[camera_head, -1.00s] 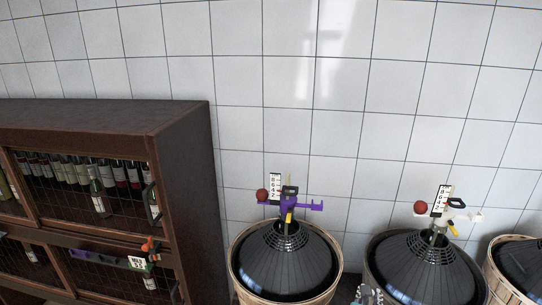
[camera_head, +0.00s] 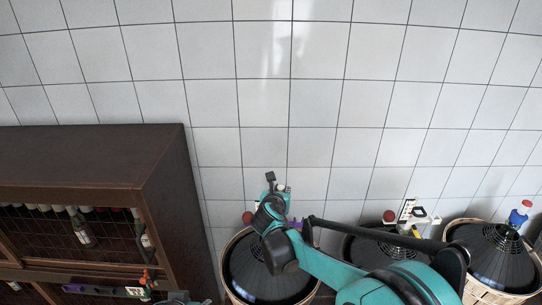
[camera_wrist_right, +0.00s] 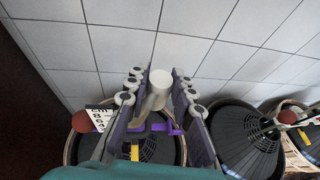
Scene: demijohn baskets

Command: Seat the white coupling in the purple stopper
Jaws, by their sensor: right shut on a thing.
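My right gripper (camera_head: 280,190) is above the left demijohn, its arm coming in from the lower right. In the wrist view its two fingers (camera_wrist_right: 160,92) are closed on the white coupling (camera_wrist_right: 158,88), a pale cylinder with a round end. The purple stopper (camera_wrist_right: 160,128) is beyond the fingers, at the top of the left demijohn, partly hidden by them. In the head view only a bit of purple (camera_head: 296,224) shows behind the arm. I cannot tell whether coupling and stopper touch. A small part at the bottom edge (camera_head: 178,297) seems to be my left gripper; its jaws cannot be made out.
The left demijohn (camera_head: 238,268) stands in a basket by the tiled wall. A middle demijohn (camera_head: 352,250) with a pale stopper and a right one (camera_head: 490,262) with a blue top stand beside it. Red balls and number cards are near the stoppers. A dark cabinet (camera_head: 150,165) is at left.

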